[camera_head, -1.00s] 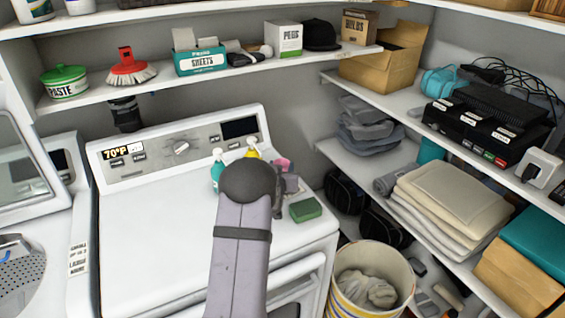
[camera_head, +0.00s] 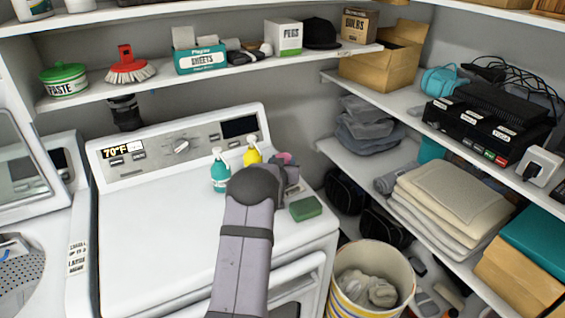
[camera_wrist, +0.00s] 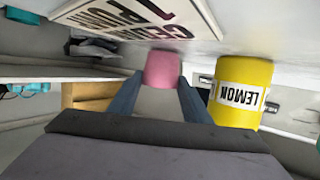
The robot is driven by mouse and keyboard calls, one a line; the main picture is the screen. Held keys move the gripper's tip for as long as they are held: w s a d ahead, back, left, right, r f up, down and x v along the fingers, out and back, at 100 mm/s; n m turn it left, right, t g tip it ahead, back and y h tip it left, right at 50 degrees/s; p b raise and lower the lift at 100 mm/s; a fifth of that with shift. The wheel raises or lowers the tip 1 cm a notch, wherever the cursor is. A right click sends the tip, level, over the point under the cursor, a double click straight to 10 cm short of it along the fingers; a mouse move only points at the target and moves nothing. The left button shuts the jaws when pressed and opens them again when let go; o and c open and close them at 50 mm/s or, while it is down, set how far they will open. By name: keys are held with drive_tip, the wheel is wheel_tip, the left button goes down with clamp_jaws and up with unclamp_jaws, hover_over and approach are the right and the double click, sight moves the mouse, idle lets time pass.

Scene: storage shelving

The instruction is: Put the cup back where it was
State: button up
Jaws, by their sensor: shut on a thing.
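The pink cup (camera_wrist: 162,70) is between the two fingers of my gripper (camera_wrist: 160,84) in the wrist view. The gripper is shut on it. In the head view only a small pink part of the cup (camera_head: 284,157) shows above my gripper (camera_head: 280,176), over the back right of the white washing machine top. My arm hides most of it. I cannot tell whether the cup touches the surface.
A yellow LEMON bottle (camera_wrist: 240,92) stands close beside the gripper, with a teal pump bottle (camera_head: 220,175) to its left. A green sponge (camera_head: 306,208) lies to the right. A lettered sign (camera_wrist: 145,18) is close by. The machine top's left half is clear.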

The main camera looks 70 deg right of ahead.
drive_tip(key=shift+f, duration=0.15)
drive_tip(key=o, duration=1.1)
drive_tip(key=shift+o, duration=0.2)
drive_tip(key=shift+r, duration=0.3)
drive_tip(key=shift+s+a, duration=0.1)
drive_tip(key=shift+a, duration=0.4)
drive_tip(key=b+v, duration=0.3)
drive_tip(key=v, duration=0.8)
drive_tip(key=shift+r, duration=0.1)
